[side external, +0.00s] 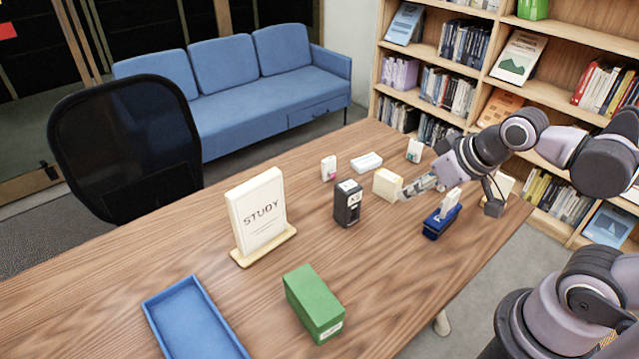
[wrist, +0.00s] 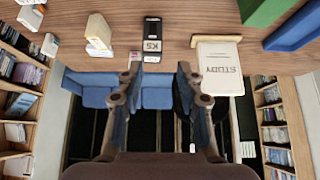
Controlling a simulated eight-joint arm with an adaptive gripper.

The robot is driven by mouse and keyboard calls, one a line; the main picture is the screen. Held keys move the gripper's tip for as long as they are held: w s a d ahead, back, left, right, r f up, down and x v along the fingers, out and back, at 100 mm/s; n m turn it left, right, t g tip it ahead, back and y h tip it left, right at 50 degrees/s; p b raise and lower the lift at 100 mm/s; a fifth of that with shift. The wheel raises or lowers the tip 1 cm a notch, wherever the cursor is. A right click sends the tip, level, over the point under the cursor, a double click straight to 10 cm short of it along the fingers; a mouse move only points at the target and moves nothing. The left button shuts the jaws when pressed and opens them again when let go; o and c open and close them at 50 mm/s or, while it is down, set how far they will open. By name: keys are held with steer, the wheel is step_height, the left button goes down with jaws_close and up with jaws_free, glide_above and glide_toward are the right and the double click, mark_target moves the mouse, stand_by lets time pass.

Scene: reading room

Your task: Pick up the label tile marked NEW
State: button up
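I cannot read NEW on anything in either view. Small label-bearing pieces stand on the table: a white and red one (side external: 328,168), a flat white one (side external: 367,162), a white one with a teal patch (side external: 415,150), and a white piece in a dark blue holder (side external: 442,218). A cream block (side external: 387,184) and a black box with a white top (side external: 347,205) are near them. My gripper (side external: 408,189) is above the table by the cream block in the side view. In the wrist view, its fingers (wrist: 158,78) are apart with nothing between them.
A STUDY sign (side external: 262,217) stands left of the pieces, also in the wrist view (wrist: 218,68). A green box (side external: 314,303) and a blue tray (side external: 160,323) are at the front. Bare table (side external: 400,260) lies right of the green box. A bookshelf (side external: 560,95) stands behind.

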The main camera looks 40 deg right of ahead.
stand_by(0.3)
steer(key=o, duration=0.7)
steer(key=w+d+r+m+g+h, duration=0.1)
steer(key=w+d+r+m+h, duration=0.1)
steer(key=w+d+r+m, duration=0.35)
steer(key=m+g+h, duration=0.2)
steer(key=m+g, duration=0.4)
steer(key=m, duration=0.5)
glide_above(415, 146)
steer(key=s+a, duration=0.1)
steer(key=a, duration=0.3)
step_height(415, 146, down, 17)
steer(key=shift+m, duration=0.25)
steer(key=x, duration=0.6)
steer(key=shift+d+r, duration=0.1)
steer(key=shift+d, duration=0.25)
steer(key=shift+h, duration=0.3)
steer(key=shift+w+x, duration=0.25)
steer(key=shift+x, duration=1)
steer(key=shift+w+x, duration=0.2)
steer(key=shift+x, duration=1.1)
